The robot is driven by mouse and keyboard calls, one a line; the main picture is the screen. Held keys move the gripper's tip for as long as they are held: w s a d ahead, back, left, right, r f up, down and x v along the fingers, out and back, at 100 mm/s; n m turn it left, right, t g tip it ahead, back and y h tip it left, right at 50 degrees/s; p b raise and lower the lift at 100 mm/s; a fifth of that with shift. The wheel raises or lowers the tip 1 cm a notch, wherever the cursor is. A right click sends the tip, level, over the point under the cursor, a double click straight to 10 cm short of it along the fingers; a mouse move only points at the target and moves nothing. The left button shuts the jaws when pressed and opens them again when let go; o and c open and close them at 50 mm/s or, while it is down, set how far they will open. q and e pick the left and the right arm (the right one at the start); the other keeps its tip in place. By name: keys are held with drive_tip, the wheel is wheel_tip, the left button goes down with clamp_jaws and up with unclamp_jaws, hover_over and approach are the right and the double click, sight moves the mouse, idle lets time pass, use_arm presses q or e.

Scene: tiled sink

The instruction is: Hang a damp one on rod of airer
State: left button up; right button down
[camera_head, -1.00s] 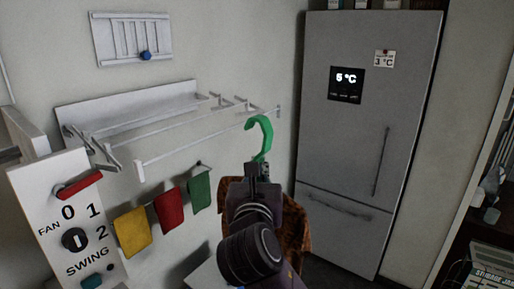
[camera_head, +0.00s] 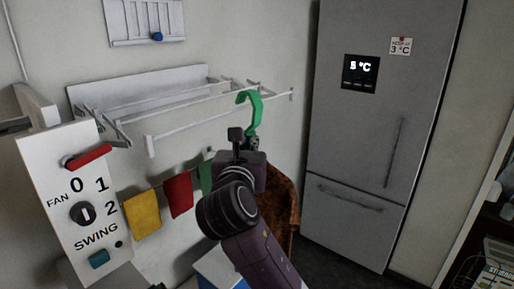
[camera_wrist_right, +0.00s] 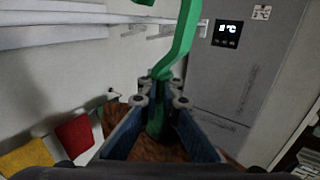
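My right gripper (camera_head: 252,147) is shut on the neck of a green hanger (camera_head: 256,108); in the right wrist view the hanger (camera_wrist_right: 182,45) rises between its fingers. A brown patterned garment (camera_head: 285,205) hangs below, partly hidden by my arm. The white wall airer (camera_head: 150,88) has several thin rods. The hanger's hook, opening to the left, overlaps the front rod (camera_head: 205,120) near its right part in the head view. I cannot tell whether the hook is over the rod or only in front of it. My left gripper is out of view.
A white panel (camera_head: 75,190) with a fan dial and red lever stands at left. Yellow (camera_head: 143,213), red (camera_head: 178,194) and green cloths hang below the airer. A grey fridge (camera_head: 350,140) stands at right. A wall vent (camera_head: 145,20) is above.

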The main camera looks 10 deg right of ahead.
drive_tip(key=shift+w+a+f+b, duration=0.1)
drive_tip(key=shift+w+a+b, duration=0.8)
drive_tip(key=shift+w, duration=0.2)
drive_tip(key=shift+f+b, duration=0.3)
drive_tip(key=shift+f, duration=1.05)
drive_tip(key=c, duration=2.1)
unclamp_jaws()
drive_tip(key=shift+f, duration=0.1)
